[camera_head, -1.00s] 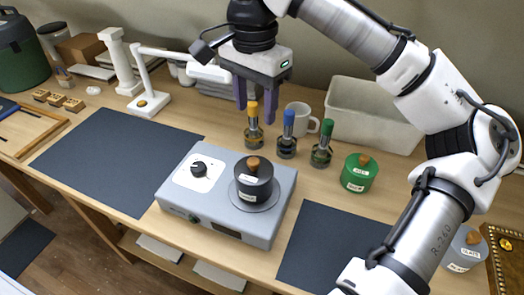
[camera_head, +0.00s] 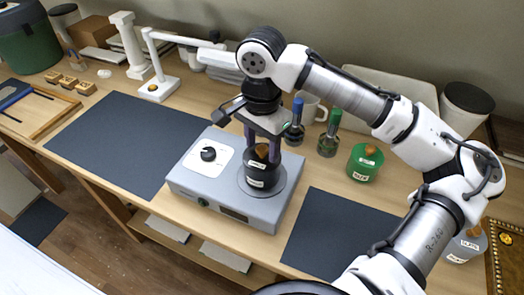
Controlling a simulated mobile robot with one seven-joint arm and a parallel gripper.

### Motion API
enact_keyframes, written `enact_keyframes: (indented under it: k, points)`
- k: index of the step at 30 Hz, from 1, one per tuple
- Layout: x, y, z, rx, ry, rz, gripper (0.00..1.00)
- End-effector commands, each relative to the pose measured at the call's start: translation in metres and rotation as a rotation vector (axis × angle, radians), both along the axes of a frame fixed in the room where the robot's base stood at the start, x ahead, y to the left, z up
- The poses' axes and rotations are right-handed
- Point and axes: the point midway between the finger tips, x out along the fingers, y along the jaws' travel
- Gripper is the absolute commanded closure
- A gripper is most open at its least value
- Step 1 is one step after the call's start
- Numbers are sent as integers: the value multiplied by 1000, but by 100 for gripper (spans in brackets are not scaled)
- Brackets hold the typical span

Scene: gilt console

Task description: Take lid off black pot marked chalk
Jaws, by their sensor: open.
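The black pot (camera_head: 262,176) stands on the round plate of a grey hotplate (camera_head: 215,198) and carries a pale label too small to read for certain. Its lid has a brown wooden knob (camera_head: 262,151) and sits on the pot. My gripper (camera_head: 262,152) points down over the pot, with its purple-grey fingers apart on either side of the knob. I cannot tell whether the fingers touch it. Part of the lid is hidden by the fingers.
A green pot with a wooden knob (camera_head: 365,162) stands to the right. Bottles with blue (camera_head: 296,120) and green (camera_head: 330,132) tops stand close behind the hotplate. Dark mats lie left (camera_head: 125,145) and right (camera_head: 335,232) of it and are bare.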

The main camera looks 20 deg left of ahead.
Motion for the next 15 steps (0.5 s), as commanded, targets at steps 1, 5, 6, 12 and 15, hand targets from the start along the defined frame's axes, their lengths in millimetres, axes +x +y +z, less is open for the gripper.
enact_keyframes:
  k: [1,5,6,12,15]
  points:
    - [0,0,-4,0,1,0,50]
    - [0,0,-9,1,1,0,50]
    - [0,0,-9,1,1,0,50]
    - [0,0,-8,1,1,0,62]
    - [0,0,-8,1,1,0,75]
